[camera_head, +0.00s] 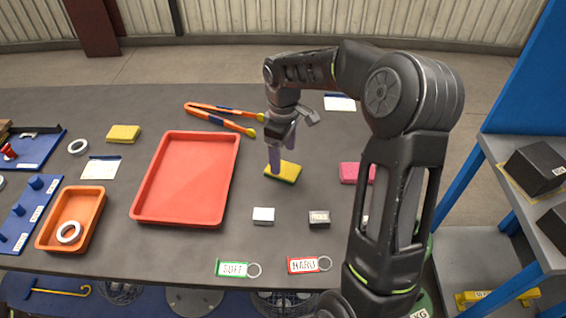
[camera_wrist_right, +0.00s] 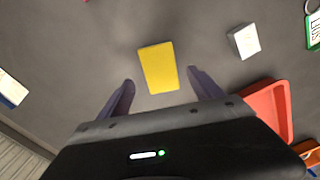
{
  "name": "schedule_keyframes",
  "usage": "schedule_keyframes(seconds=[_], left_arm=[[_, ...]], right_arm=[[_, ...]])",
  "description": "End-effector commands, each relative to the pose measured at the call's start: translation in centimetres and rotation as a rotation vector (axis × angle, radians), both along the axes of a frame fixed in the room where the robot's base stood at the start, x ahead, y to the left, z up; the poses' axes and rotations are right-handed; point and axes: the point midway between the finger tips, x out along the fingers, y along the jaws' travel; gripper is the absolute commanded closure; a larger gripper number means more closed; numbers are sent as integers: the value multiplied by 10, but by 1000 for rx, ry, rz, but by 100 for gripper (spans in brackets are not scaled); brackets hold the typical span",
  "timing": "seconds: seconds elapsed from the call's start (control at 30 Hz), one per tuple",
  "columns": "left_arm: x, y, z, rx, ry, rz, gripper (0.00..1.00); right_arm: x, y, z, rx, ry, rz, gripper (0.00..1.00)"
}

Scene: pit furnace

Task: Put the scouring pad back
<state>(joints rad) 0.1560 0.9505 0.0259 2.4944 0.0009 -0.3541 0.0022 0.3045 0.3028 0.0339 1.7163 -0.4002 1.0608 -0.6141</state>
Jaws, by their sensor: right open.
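A yellow scouring pad with a green underside (camera_head: 287,173) lies on the dark table, right of the red tray. My right gripper (camera_head: 274,163) points down over it, and the fingers overlap the pad's left part in the head view. In the right wrist view the yellow pad (camera_wrist_right: 157,66) lies ahead of the open fingers (camera_wrist_right: 160,84), roughly centred between them; I cannot tell whether they touch it. A second yellow pad (camera_head: 124,133) lies at the back left, and a pink pad (camera_head: 357,173) lies to the right. My left gripper is not in view.
The red tray (camera_head: 145,213) is empty. Orange tongs (camera_head: 212,112) lie behind it. A white block (camera_head: 263,215), a dark block (camera_head: 319,219) and key tags (camera_head: 232,269) are near the front. An orange bin (camera_head: 95,202) holds a ring at left.

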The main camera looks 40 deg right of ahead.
Motion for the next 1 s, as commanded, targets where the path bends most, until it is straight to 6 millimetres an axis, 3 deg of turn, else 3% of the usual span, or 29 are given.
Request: schedule_keyframes(seconds=[0.2, 0.4, 1.0], left_arm=[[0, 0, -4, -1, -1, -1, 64], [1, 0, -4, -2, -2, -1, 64], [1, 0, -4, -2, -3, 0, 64]], right_arm=[[1, 0, 46, 0, -4, 0, 25], [1, 0, 71, 0, -2, 0, 25], [0, 0, 75, 1, 0, 0, 25]])
